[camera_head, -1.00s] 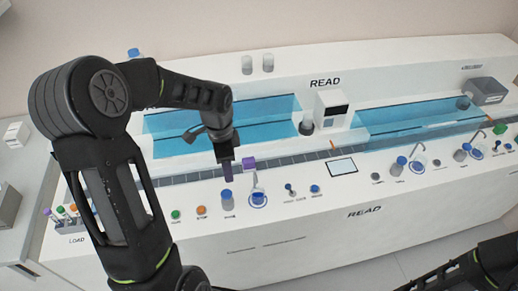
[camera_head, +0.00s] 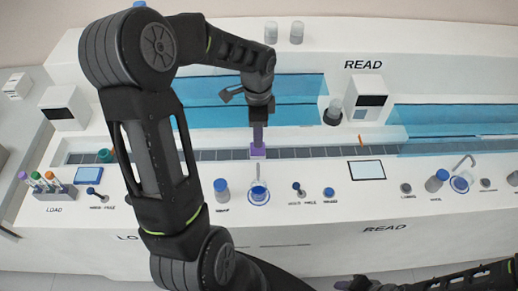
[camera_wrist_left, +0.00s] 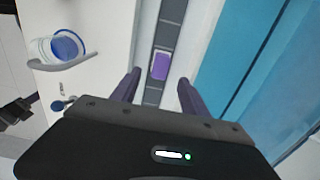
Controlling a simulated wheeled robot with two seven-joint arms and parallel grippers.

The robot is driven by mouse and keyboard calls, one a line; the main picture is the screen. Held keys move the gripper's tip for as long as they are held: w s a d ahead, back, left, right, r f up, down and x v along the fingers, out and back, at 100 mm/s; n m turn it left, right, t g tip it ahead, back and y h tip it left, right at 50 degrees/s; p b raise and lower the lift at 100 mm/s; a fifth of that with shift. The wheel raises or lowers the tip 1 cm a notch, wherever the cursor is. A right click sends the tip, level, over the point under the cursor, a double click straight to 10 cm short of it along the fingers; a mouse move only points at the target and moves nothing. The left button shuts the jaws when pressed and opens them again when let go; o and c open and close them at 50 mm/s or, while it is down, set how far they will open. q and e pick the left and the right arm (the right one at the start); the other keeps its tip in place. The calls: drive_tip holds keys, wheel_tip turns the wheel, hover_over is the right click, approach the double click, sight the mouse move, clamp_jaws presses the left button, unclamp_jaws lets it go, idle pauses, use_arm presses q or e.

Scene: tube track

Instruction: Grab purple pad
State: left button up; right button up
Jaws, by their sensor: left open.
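The purple pad (camera_head: 258,153) sits on the grey segmented track (camera_head: 330,153) that runs along the white bench. It shows as a small purple block in the left wrist view (camera_wrist_left: 160,65), centred on the dark track strip. My left gripper (camera_head: 258,141) points down just over the pad in the head view. In the left wrist view its two fingers (camera_wrist_left: 158,88) are apart and empty, with the pad seen beyond and between their tips.
A blue-lidded cup (camera_head: 258,193) stands in front of the pad, with a blue-capped container (camera_head: 222,190) beside it. Capped tubes (camera_head: 38,178) stand at the left. A blue recessed trough (camera_head: 215,116) lies behind the track. A tablet screen (camera_head: 367,170) is to the right.

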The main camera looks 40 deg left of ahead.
sight(258, 150)
use_arm(q)
drive_tip(key=shift+f, duration=1.25)
drive_tip(key=shift+f, duration=0.1)
wheel_tip(258, 150, down, 5)
drive_tip(key=shift+a+f+p, duration=0.1)
drive_tip(key=shift+p, duration=0.3)
drive_tip(key=shift+c, duration=0.4)
clamp_jaws()
